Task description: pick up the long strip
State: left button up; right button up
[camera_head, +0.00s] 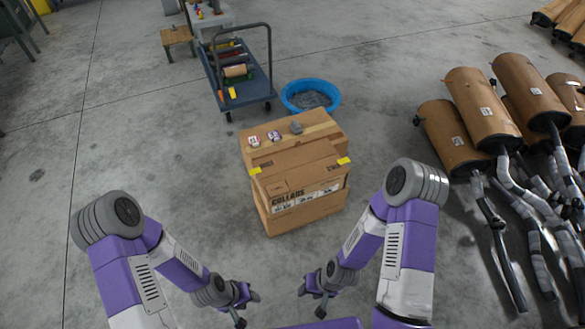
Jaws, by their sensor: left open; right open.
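I cannot clearly make out a separate long strip. A closed cardboard box (300,178) stands on the floor ahead, with printed lettering and a yellow tab on its left (255,171) and right (344,160) edges. My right gripper (311,301) is open and empty, in front of the box. Both are apart from it.
A blue tub (325,87) stands behind the box, beside a flat cart (258,88) with several items. A small wooden stool (177,36) is at the back. The floor at left is clear.

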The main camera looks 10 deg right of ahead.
aim_at(332, 136)
jog(key=u, duration=0.35)
jog(key=k, duration=0.5)
jog(key=u, duration=0.8)
jog(key=i, duration=1.95)
jog(key=z, duration=0.2)
jog(key=i, duration=2.05)
jog(key=z, duration=1.5)
jog(key=i, duration=1.15)
jog(key=z, duration=1.55)
jog(key=i, duration=0.45)
jog(key=z, duration=0.3)
